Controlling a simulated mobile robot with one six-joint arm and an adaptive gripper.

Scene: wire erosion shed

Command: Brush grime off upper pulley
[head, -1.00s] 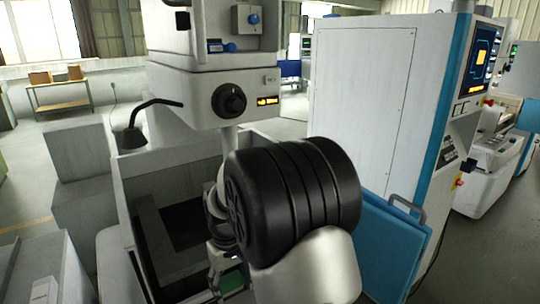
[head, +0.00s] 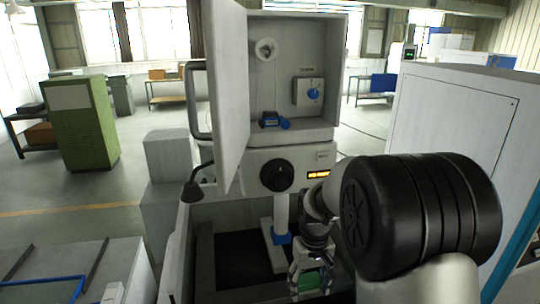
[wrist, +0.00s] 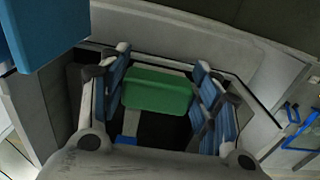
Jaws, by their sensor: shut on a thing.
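The upper pulley (head: 266,49) is a small pale wheel high on the back wall of the open cabinet in the head view. A thin wire runs down from it. My gripper (head: 309,275) is low in the machine's tank area, below and to the right of the pulley and well apart from it. In the wrist view my gripper (wrist: 161,68) has its blue-padded fingers on both sides of a green block (wrist: 158,92), which looks like the brush's body. The green block also shows in the head view (head: 311,282). Its bristles cannot be seen.
The cabinet door (head: 225,95) stands open left of the pulley. A black knob (head: 277,175) and a white column (head: 281,215) are below the cabinet. A black lamp (head: 194,188) is at the left. A large white machine cabinet (head: 455,110) stands at the right.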

